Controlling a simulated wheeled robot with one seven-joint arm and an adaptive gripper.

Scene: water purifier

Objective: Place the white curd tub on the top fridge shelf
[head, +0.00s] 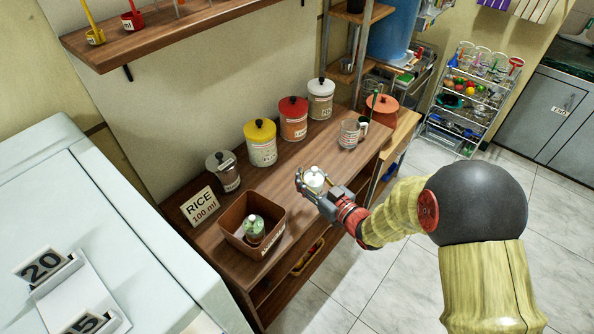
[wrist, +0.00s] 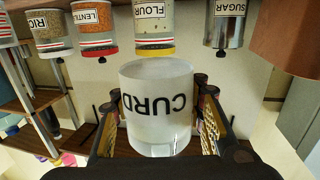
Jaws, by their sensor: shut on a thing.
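The white curd tub (head: 315,178) is a small frosted container with a white lid, held over the wooden counter in the head view. In the wrist view the tub (wrist: 157,105) fills the middle, and its CURD label reads upside down. My gripper (head: 314,186) is shut on the tub, with one finger on each side of it. The fingers also show in the wrist view (wrist: 160,122). I cannot tell from the head view how far the tub is above the counter. No open fridge shelf is visible; a large pale white cabinet (head: 75,190) stands at the left.
Lidded canisters, including a yellow-topped one (head: 261,145), line the wall. A glass mug (head: 348,135) stands behind. Tiled floor (head: 345,275) is clear in front.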

